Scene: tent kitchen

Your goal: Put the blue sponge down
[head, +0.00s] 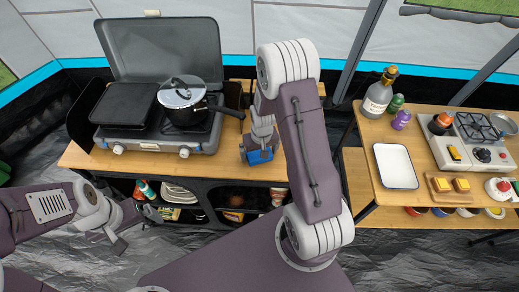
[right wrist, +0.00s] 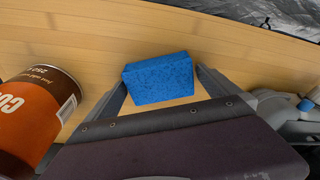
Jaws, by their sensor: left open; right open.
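The blue sponge (head: 261,157) lies at the right end of the wooden counter (head: 235,176), close to its front edge. In the right wrist view the sponge (right wrist: 160,78) sits on the wood between the two fingers. My right gripper (head: 258,146) is open around it, with its fingers at either side; it also shows in the right wrist view (right wrist: 164,88). Whether a finger still touches the sponge is hard to tell. My left gripper (head: 118,241) is open and empty, low in front of the counter's left part.
An orange-brown can (right wrist: 38,108) stands close beside my right gripper. A camping stove (head: 155,128) with a lidded pot (head: 184,92) fills the counter's left. A second table (head: 430,120) at the right holds a white tray (head: 396,166), bottles and a burner.

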